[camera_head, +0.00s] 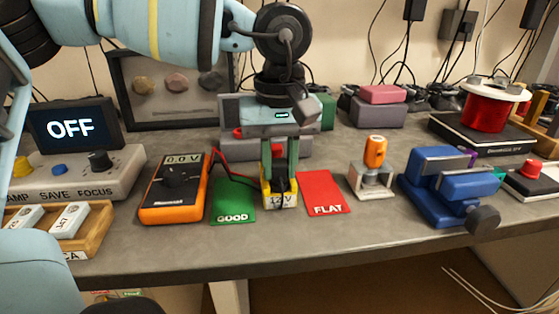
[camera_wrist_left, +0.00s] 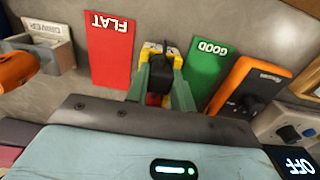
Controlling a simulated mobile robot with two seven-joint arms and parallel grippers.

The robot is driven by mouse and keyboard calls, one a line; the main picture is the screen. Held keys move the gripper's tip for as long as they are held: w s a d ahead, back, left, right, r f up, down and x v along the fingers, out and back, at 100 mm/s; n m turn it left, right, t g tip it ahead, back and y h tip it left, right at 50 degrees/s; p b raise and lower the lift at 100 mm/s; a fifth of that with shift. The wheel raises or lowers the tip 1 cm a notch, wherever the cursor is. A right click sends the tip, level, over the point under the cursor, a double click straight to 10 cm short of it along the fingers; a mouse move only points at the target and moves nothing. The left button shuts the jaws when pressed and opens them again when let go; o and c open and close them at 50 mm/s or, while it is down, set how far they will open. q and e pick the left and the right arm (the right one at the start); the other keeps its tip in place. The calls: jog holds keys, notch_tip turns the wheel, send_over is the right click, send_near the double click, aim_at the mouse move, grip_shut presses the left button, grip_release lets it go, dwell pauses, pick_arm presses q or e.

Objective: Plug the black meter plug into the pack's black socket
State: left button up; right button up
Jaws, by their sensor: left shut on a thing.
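The pack (camera_head: 267,197), a small yellow block with a "12V" label, stands on the bench between the green and red mats. My left gripper (camera_head: 280,172) points down over it, its green fingers shut on the black meter plug (camera_wrist_left: 158,88). The plug is at the pack's top; whether it is seated in the black socket, hidden by plug and fingers, I cannot tell. The pack's yellow top shows beyond the fingers in the left wrist view (camera_wrist_left: 150,49). The orange meter (camera_head: 174,190) reads 0.0 V, and leads run from it toward the pack. My right gripper is out of view.
The green GOOD mat (camera_head: 233,197) and red FLAT mat (camera_head: 325,191) flank the pack. A screwdriver stand (camera_head: 372,182) and blue vise (camera_head: 445,187) stand to the right. A control box (camera_head: 100,172) and wooden tray (camera_head: 90,235) are at left.

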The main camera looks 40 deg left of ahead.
pick_arm(q)
jog(key=shift+f, duration=0.25)
dwell(0.8)
jog(key=o, duration=1)
notch_tip(320, 180, up, 8)
jog(key=shift+f+p, duration=0.1)
jog(key=shift+p, duration=0.2)
